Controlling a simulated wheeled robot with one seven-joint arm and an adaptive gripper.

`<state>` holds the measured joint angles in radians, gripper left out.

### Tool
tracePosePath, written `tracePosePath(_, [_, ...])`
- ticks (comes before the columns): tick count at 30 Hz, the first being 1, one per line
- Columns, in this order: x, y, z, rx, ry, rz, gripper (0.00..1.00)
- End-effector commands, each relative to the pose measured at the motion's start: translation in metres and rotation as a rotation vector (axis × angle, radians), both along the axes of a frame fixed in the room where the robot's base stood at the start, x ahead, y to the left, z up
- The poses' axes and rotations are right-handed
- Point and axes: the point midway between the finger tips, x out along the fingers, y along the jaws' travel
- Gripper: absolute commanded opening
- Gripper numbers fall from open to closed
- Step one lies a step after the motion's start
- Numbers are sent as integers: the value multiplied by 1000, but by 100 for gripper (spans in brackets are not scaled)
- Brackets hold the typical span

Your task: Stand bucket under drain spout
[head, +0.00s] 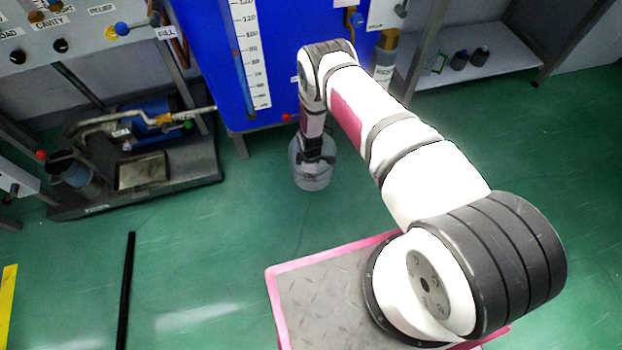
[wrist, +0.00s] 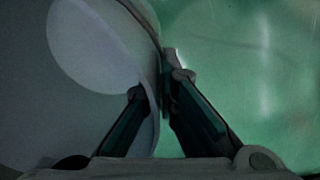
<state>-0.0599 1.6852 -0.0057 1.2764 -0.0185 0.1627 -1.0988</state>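The bucket (head: 311,178) is a pale grey, upright pail at or just above the green floor, in front of the blue tank (head: 200,60). I cannot tell whether it touches the floor. My gripper (head: 318,157) is at its rim, pointing down. In the wrist view the bucket's wall (wrist: 90,120) fills the left side, and my gripper (wrist: 156,92) has one finger inside and one outside it. The fingers look closed on the wall. The drain spout is not clearly visible; my arm covers part of the tank front. A small red part (head: 287,117) shows at the tank's lower edge.
A pump skid (head: 140,165) with pipes stands at left. A black bar (head: 126,290) and a yellow strip (head: 8,300) lie on the floor. A white shelf (head: 470,70) with small dark jars is at the back right. Floor left of the bucket is clear.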

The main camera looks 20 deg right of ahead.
Motion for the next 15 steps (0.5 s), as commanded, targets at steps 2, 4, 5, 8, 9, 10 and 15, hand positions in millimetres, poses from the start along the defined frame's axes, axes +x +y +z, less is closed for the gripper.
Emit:
tracePosePath(2, [4, -4, -3, 0, -2, 0, 0])
tracePosePath(4, [3, -3, -10, 0, -1, 1, 0])
tracePosePath(5, [3, -3, -13, 0, -1, 1, 0])
tracePosePath(8, [3, -3, -21, -1, -2, 0, 0])
tracePosePath(9, [3, -3, -27, -1, -2, 0, 0])
tracePosePath(10, [3, -3, -30, -1, -2, 0, 0])
tracePosePath(15, [4, -3, -36, 0, -3, 1, 0])
